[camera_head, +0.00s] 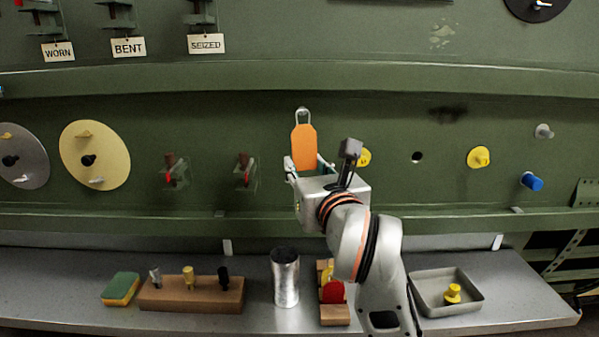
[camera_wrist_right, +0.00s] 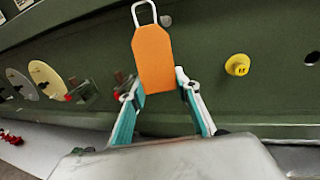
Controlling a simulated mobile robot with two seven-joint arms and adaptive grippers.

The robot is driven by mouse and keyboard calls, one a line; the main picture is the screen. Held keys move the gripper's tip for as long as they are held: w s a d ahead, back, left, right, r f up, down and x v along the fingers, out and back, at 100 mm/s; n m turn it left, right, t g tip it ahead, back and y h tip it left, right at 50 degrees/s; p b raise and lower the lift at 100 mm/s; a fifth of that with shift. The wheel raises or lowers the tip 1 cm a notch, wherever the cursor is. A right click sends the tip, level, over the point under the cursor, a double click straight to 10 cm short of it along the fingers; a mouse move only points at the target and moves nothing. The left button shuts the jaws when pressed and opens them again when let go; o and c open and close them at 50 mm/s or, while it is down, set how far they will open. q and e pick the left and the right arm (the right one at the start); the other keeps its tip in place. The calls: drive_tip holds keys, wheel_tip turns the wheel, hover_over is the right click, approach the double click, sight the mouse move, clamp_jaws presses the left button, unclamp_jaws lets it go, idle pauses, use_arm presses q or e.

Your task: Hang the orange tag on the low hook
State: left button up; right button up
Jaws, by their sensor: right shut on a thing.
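The orange tag (camera_head: 304,148) has a pale wire loop at its top and stands upright in front of the green panel. My right gripper (camera_head: 307,164) is shut on the tag's lower part, with a finger at each side. In the right wrist view the tag (camera_wrist_right: 154,60) shows between the fingers of the gripper (camera_wrist_right: 158,88), its loop above them. I cannot tell which fitting is the low hook; red-and-metal fittings (camera_head: 245,170) stick out of the panel left of the tag. The loop looks free of any hook. My left gripper is not in view.
A yellow knob (camera_head: 478,157) and a blue knob (camera_head: 532,181) stick out at right. A cream disc (camera_head: 95,157) is at left. The shelf below holds a metal cup (camera_head: 285,280), a wooden block (camera_head: 192,296) with pegs, a sponge (camera_head: 121,289) and a grey tray (camera_head: 421,298).

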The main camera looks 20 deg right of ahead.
drive_tip(key=shift+w+d+b, duration=0.3)
drive_tip(key=shift+w+b, duration=0.05)
drive_tip(key=shift+w, duration=0.2)
drive_tip(key=shift+w+d+f+b, duration=0.15)
drive_tip(key=shift+w+b, duration=0.25)
drive_tip(key=shift+w, duration=0.45)
use_arm(q)
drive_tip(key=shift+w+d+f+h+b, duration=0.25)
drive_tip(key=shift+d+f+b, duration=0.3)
drive_tip(key=shift+b, duration=0.25)
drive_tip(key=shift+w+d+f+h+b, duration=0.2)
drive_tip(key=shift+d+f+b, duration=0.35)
drive_tip(key=shift+b, duration=0.25)
use_arm(e)
drive_tip(key=w+d+f, duration=0.1)
drive_tip(key=w, duration=0.5)
drive_tip(key=shift+d+f, duration=0.25)
drive_tip(key=shift+d, duration=0.15)
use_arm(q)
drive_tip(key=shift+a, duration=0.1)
use_arm(e)
drive_tip(key=o, duration=1.1)
drive_tip(key=shift+o, duration=0.2)
